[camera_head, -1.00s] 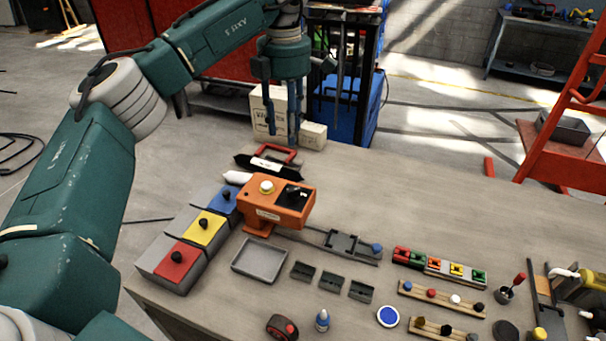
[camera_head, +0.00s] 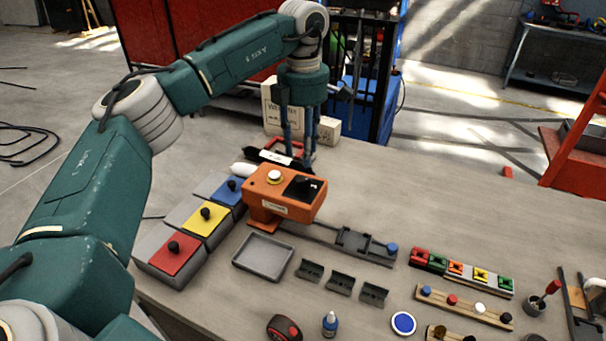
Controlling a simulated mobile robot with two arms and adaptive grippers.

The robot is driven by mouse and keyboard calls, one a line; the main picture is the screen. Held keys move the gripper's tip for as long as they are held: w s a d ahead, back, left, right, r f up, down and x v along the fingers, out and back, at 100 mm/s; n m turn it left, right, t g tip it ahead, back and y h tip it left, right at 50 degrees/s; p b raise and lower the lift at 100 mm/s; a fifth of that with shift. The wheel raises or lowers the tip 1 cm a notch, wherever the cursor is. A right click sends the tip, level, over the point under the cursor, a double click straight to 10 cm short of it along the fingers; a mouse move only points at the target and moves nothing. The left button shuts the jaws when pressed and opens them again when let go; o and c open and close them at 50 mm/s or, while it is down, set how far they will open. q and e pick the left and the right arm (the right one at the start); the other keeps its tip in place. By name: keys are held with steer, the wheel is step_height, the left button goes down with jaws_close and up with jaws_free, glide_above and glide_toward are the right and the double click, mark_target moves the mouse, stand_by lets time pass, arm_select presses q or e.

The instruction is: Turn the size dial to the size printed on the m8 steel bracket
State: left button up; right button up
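An orange machine (camera_head: 283,208) stands on the workbench, with a pale round knob (camera_head: 275,177) and a black part (camera_head: 303,187) on top. I cannot tell which of these is the size dial, and no size marks are readable. My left gripper (camera_head: 298,163) points down just behind the machine, its two dark fingers apart with nothing visible between them. Its fingertips are near the machine's back edge; I cannot tell whether they touch anything. I cannot make out the m8 steel bracket or any print on it. My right gripper is out of view.
Bins with red (camera_head: 174,254), yellow (camera_head: 205,221) and blue (camera_head: 230,191) lids stand left of the machine. A grey tray (camera_head: 263,275), small black holders (camera_head: 340,283) and a rail (camera_head: 366,245) lie in front and right.

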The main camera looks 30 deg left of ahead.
mark_target(303, 184)
arm_select(q)
step_height(303, 184, down, 7)
steer(key=shift+p, duration=1.15)
steer(key=shift+f, duration=0.5)
steer(key=shift+c, duration=0.3)
jaws_close()
